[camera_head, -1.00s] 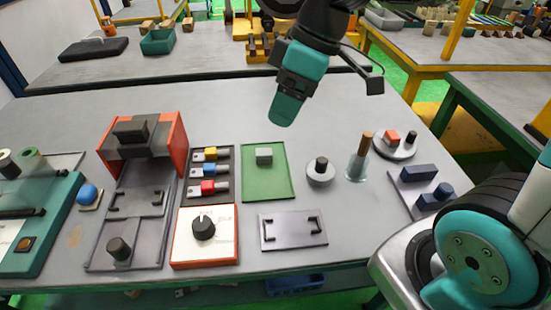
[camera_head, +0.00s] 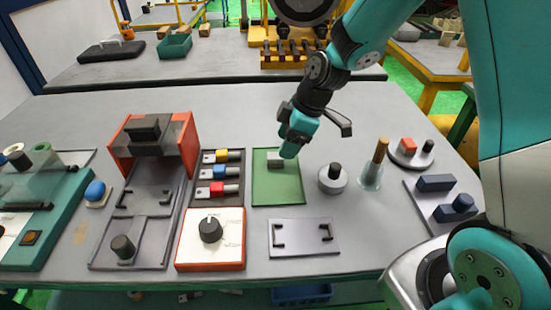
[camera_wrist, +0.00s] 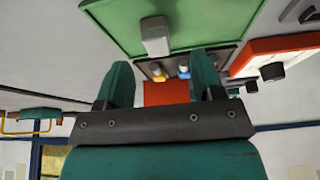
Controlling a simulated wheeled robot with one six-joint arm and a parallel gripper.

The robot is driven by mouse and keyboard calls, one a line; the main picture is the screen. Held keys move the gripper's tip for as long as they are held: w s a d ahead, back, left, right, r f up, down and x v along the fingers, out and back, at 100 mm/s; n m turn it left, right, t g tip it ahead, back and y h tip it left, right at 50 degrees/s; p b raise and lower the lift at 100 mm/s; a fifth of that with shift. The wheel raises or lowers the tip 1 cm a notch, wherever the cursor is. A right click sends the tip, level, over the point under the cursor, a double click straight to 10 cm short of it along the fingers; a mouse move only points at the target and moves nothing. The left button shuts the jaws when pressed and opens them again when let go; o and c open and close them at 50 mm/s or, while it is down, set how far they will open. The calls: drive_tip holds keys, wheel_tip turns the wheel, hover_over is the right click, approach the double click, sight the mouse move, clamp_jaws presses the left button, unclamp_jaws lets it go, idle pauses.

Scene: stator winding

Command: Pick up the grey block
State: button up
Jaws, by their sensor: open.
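The grey block (camera_head: 274,160) sits near the back of the green mat (camera_head: 277,190) on the grey table. In the wrist view the grey block (camera_wrist: 155,36) lies on the green mat (camera_wrist: 205,22), ahead of the fingers. My gripper (camera_head: 289,152) is just right of and above the block in the head view, pointing down. In the wrist view my gripper (camera_wrist: 163,82) has its two teal fingers apart with nothing between them. The block appears apart from the fingers.
Left of the mat are a rack (camera_head: 219,180) of coloured plugs and an orange-edged dial box (camera_head: 210,240). Right of it stand a round disc with a black knob (camera_head: 332,178) and a wooden peg in a clear holder (camera_head: 373,165). A plate with handles (camera_head: 303,237) lies in front.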

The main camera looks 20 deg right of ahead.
sight(276, 160)
drive_tip(key=x, duration=0.3)
drive_tip(key=p+x, duration=0.1)
drive_tip(key=x, duration=0.1)
drive_tip(key=shift+w+a, duration=0.2)
drive_tip(key=shift+w, duration=0.1)
drive_tip(key=c, duration=1)
